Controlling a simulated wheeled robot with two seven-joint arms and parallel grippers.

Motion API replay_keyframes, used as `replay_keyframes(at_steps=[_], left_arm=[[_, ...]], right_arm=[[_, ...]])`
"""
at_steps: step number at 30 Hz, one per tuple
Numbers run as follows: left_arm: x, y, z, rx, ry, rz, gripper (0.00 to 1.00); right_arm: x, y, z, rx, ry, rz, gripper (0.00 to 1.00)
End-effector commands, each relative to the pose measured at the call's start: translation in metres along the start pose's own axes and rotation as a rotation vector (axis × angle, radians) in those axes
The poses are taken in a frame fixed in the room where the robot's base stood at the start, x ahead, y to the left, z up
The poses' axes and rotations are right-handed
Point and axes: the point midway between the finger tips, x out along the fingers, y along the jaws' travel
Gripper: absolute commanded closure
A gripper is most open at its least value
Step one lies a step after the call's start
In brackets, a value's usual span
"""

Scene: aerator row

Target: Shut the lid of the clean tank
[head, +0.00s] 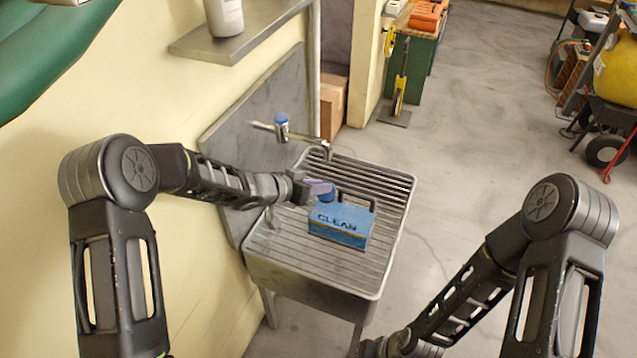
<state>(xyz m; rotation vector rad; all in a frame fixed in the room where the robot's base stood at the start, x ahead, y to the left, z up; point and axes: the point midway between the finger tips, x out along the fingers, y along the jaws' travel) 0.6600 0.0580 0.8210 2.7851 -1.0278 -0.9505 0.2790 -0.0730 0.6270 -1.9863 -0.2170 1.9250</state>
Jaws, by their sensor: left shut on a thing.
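The clean tank (339,221) is a blue box marked CLEAN with a dark handle on top. It stands upright on a ribbed metal sink top (385,238). My left gripper (309,190) is at the tank's upper left back corner, shut on a bluish-purple flat piece (322,190) that looks like the tank's lid. The piece stands up at the left end of the tank's top. The gripper partly hides it, and I cannot make out its hinge. My right arm reaches to the bottom edge, where its gripper is out of the picture.
A tap (283,128) with a blue top stands behind the sink top, its spout reaching over the back. A metal shelf (235,35) with a white bottle (225,15) hangs on the wall above. The floor right of the sink is clear.

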Motion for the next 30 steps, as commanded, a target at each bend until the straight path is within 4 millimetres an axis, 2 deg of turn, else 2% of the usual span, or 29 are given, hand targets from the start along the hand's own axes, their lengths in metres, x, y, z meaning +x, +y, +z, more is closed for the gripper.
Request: replay_keyframes(at_steps=[5, 6, 8, 16, 20, 30], left_arm=[[0.001, 0.001, 0.000, 0.001, 0.001, 0.002, 1.00], [0.001, 0.001, 0.000, 0.001, 0.001, 0.002, 0.80], [0.001, 0.001, 0.000, 0.001, 0.001, 0.002, 0.75], [0.000, 0.000, 0.000, 0.000, 0.001, 0.000, 0.74], [-0.007, 0.000, -0.001, 0.001, 0.001, -0.001, 0.74], [-0.059, 0.000, -0.002, 0.002, 0.002, -0.001, 0.74]], right_arm=[[0.000, 0.000, 0.000, 0.000, 0.000, 0.000, 0.64], [0.000, 0.000, 0.000, 0.000, 0.000, 0.000, 0.64], [0.000, 0.000, 0.000, 0.000, 0.000, 0.000, 0.64], [0.000, 0.000, 0.000, 0.000, 0.000, 0.000, 0.64], [0.000, 0.000, 0.000, 0.000, 0.000, 0.000, 0.64], [-0.003, -0.001, 0.000, 0.000, 0.000, 0.000, 0.64]])
